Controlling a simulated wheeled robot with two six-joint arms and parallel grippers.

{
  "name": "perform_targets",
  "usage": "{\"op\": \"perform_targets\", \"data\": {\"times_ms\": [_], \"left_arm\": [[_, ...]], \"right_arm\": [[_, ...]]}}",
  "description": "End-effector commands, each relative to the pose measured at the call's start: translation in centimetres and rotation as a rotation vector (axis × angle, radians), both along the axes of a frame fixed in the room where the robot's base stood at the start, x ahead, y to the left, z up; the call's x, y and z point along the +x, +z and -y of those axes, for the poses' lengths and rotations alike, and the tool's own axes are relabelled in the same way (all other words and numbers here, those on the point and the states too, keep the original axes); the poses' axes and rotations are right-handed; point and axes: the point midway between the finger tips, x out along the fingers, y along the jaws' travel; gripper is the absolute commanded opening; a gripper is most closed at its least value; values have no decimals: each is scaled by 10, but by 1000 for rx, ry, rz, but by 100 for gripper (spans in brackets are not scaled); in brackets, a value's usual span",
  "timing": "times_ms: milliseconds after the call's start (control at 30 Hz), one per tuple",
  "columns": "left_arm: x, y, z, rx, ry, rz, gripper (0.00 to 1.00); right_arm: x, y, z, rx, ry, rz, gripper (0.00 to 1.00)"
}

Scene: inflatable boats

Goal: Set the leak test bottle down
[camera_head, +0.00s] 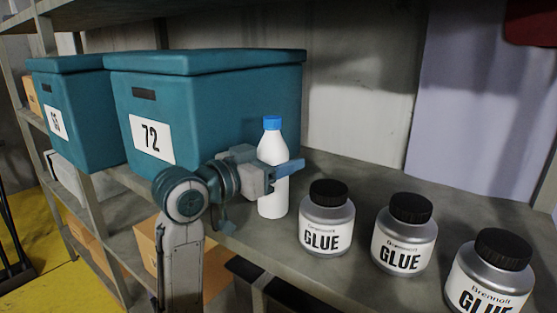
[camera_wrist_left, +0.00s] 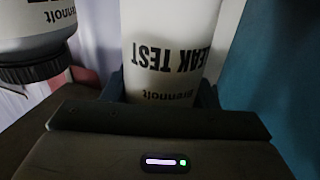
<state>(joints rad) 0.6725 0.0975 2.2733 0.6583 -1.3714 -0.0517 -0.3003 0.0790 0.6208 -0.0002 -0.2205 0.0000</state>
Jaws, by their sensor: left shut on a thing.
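The leak test bottle (camera_head: 271,148) is white with a blue cap and stands upright over the grey shelf, in front of the teal box. Its lower end is close to the shelf surface; I cannot tell whether it touches. My left gripper (camera_head: 274,174) is shut around the middle of the bottle. In the left wrist view the bottle (camera_wrist_left: 170,45) shows upside down with "LEAK TEST" lettering, between the fingers of the left gripper (camera_wrist_left: 160,92). My right gripper is not in view.
Several silver glue jars with black lids, the nearest one (camera_head: 326,222), stand in a row right of the bottle. Teal lidded boxes, one marked 72 (camera_head: 220,100), fill the shelf's left. Bare shelf (camera_head: 365,180) lies behind the jars. Cardboard boxes sit on the shelf below.

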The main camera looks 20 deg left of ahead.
Motion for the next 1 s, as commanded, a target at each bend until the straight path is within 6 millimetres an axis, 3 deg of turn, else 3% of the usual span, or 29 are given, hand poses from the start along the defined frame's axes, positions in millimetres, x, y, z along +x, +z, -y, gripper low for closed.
{"op": "perform_targets", "data": {"times_ms": [500, 533, 633, 1000], "left_arm": [[-1, -11, 0, -1, 0, 3, 16], [-1, -12, 0, 0, 0, 2, 55], [-1, -11, 0, 0, 0, 1, 74], [-1, -8, -1, 1, 0, 2, 75]], "right_arm": [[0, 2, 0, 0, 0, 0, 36], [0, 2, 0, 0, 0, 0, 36], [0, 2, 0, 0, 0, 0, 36], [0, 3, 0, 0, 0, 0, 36]]}}
